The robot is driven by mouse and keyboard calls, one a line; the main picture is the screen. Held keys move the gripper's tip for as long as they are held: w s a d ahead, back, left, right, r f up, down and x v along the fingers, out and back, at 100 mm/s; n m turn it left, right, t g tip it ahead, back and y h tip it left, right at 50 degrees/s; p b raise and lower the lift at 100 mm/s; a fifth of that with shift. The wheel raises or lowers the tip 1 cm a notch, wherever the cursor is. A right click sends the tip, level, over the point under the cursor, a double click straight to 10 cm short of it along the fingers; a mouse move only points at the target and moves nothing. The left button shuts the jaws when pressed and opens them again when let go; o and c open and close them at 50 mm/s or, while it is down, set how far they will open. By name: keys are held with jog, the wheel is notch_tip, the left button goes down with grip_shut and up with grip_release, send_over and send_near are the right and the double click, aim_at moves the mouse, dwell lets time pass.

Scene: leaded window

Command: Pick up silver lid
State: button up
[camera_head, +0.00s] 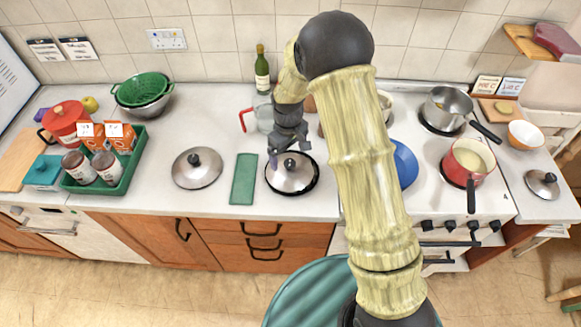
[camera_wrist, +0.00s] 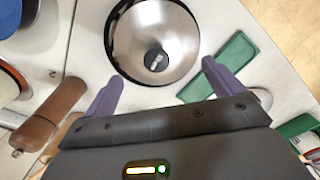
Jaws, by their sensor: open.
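A silver lid (camera_head: 283,183) with a black knob and a dark edge lies on the worktop in the head view, just below my gripper (camera_head: 289,150). In the wrist view the same lid (camera_wrist: 178,35) sits ahead of my gripper (camera_wrist: 163,70), whose two purple fingers are spread apart and empty. The knob shows between and beyond the fingertips, and no contact with it is visible. Two other silver lids are in the head view: one (camera_head: 190,176) left of the green board and one (camera_head: 537,188) at the far right.
A flat green board (camera_head: 244,180) lies just left of the nearest lid. A glass jug (camera_head: 264,118) with a red handle and a green bottle (camera_head: 262,72) stand behind. A blue plate (camera_head: 406,165) is to the right, and a wooden mill (camera_wrist: 55,110) shows in the wrist view.

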aim_at(290, 163)
jog(key=shift+f, duration=0.35)
jog(key=shift+d+f, duration=0.15)
jog(key=shift+s, duration=0.1)
jog(key=shift+a+f+p, duration=0.3)
jog(key=shift+p, duration=0.1)
jog(key=shift+w+d+f+p, duration=0.1)
jog(key=shift+f+p, duration=0.3)
jog(key=shift+f, duration=0.35)
jog(key=shift+w+d+f+p, duration=0.15)
jog(key=shift+f+p, duration=0.2)
jog(key=shift+f, duration=0.4)
jog(key=shift+w+d+f+p, duration=0.1)
jog(key=shift+f+p, duration=0.3)
jog(key=shift+f, duration=0.35)
jog(key=shift+s, duration=0.1)
jog(key=c, duration=1.1)
jog(key=shift+s, duration=0.15)
jog(key=c, duration=0.7)
